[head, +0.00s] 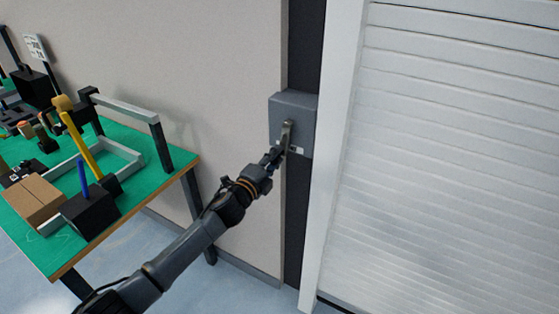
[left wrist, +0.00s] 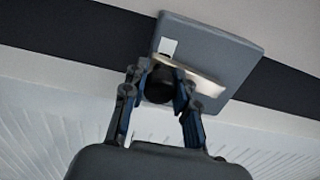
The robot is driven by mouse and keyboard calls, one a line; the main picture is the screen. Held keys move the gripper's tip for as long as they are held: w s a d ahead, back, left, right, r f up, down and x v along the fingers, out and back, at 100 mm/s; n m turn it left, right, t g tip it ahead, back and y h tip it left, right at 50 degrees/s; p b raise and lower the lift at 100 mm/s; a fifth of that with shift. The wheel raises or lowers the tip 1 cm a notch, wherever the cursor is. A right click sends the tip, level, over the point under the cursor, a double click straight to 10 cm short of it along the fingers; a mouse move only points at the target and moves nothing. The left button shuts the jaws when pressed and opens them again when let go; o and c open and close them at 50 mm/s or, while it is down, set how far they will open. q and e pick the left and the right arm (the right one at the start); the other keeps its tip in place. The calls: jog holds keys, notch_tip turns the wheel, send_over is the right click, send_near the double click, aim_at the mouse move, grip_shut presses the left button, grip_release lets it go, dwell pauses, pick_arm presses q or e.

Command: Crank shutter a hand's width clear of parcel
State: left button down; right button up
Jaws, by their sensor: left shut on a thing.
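A white slatted roller shutter (head: 455,150) fills the right of the head view. A grey crank box (head: 303,104) is mounted on the wall left of the shutter frame. My left gripper (head: 276,153) reaches up to the box and is shut on the crank (head: 287,136). In the left wrist view the gripper (left wrist: 160,88) has its fingers around the dark crank knob (left wrist: 158,84), in front of the grey box (left wrist: 225,52). I see no parcel at the shutter. My right gripper is not in view.
A green-topped table (head: 150,190) stands at left. Open blue floor lies in front.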

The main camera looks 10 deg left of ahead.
pick_arm(q)
jog(key=shift+w+a+m, duration=0.15)
jog(key=shift+a+m, duration=0.3)
jog(key=shift+m, duration=0.05)
jog(key=c, duration=1)
grip_release()
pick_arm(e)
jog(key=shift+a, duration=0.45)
pick_arm(q)
jog(key=v, duration=1.2)
jog(key=shift+r, duration=0.1)
